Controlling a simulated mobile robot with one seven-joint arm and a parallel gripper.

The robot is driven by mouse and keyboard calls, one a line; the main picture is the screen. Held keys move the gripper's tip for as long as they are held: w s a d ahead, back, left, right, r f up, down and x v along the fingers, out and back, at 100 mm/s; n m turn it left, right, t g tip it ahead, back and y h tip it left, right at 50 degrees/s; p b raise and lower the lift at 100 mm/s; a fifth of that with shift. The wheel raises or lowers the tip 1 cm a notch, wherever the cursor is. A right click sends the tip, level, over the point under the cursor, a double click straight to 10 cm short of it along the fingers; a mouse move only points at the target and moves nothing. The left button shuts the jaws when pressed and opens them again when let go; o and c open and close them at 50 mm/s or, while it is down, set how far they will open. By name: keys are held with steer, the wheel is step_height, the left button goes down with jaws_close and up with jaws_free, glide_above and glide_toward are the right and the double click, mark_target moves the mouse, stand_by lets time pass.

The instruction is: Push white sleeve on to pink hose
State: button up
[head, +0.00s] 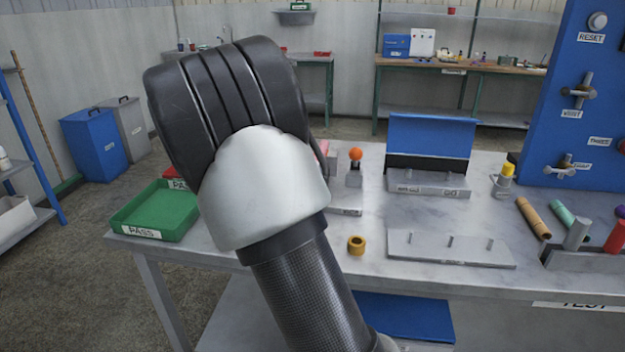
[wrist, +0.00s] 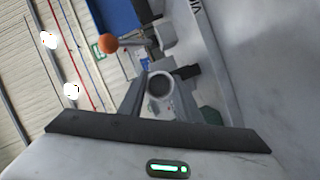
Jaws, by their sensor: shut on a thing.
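In the wrist view my gripper (wrist: 161,82) is closed around a pale, round, hollow piece (wrist: 161,74), seen end-on with a dark opening. It looks like the white sleeve, held between the two dark fingers. In the head view my own arm covers the middle, and the gripper and the held piece are hidden behind it. A small pink patch (head: 324,147) shows at the arm's right edge; it may be part of the pink hose, but most of it is hidden. I cannot tell whether sleeve and hose touch.
An orange-knobbed lever (head: 355,155) stands beside the arm. A brass ring (head: 356,245), a pegged plate (head: 450,256) and a green PASS tray (head: 128,217) are on the table. A blue panel (head: 565,60) rises at right, with coloured tubes below. Bare tabletop lies around the ring.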

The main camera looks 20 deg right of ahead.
steer(key=shift+w+d, duration=0.55)
steer(key=shift+w, duration=0.25)
steer(key=o, duration=1.2)
steer(key=shift+r, duration=0.1)
steer(key=shift+a, duration=0.1)
steer(key=shift+w+f, duration=0.1)
steer(key=shift+f, duration=0.1)
